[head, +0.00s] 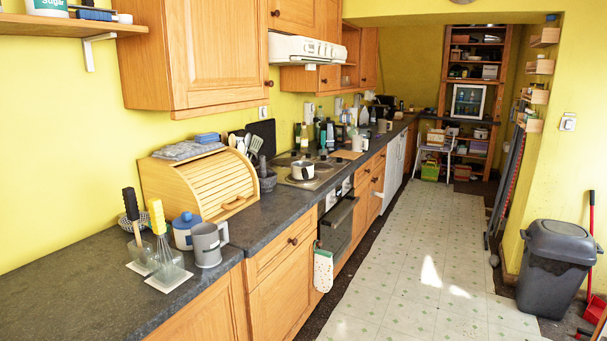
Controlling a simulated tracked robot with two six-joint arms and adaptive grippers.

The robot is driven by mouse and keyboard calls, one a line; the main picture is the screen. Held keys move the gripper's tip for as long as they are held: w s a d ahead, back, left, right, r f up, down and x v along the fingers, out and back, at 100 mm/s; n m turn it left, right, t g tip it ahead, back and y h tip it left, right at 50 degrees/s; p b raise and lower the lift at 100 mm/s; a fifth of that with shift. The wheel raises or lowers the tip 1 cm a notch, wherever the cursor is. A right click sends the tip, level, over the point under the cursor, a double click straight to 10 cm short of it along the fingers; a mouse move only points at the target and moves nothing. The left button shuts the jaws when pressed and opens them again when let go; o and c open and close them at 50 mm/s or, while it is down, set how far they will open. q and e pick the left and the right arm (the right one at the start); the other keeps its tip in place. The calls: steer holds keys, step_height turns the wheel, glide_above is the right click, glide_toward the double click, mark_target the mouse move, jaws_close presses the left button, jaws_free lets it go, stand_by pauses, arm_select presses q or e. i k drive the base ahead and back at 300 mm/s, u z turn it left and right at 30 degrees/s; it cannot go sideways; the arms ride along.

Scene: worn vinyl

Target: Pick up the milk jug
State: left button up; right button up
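A grey jug (208,246) with a side handle stands upright on the dark counter (80,285) at the lower left, close to its front edge. It has faint marks on its side, too small to read. It is the thing that best fits the milk jug. Its handle points right, toward the aisle. Neither of my grippers shows in the head view, so nothing is seen touching the jug.
A blue-lidded jar (185,232) stands close behind the jug to the left. A wooden bread bin (190,180) is behind. The floor aisle (410,260) is clear; a grey bin (555,270) stands right.

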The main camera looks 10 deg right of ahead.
mark_target(358, 139)
steer(key=k, duration=1)
steer(key=z, duration=1.15)
steer(key=i, duration=4.45)
steer(key=u, duration=0.05)
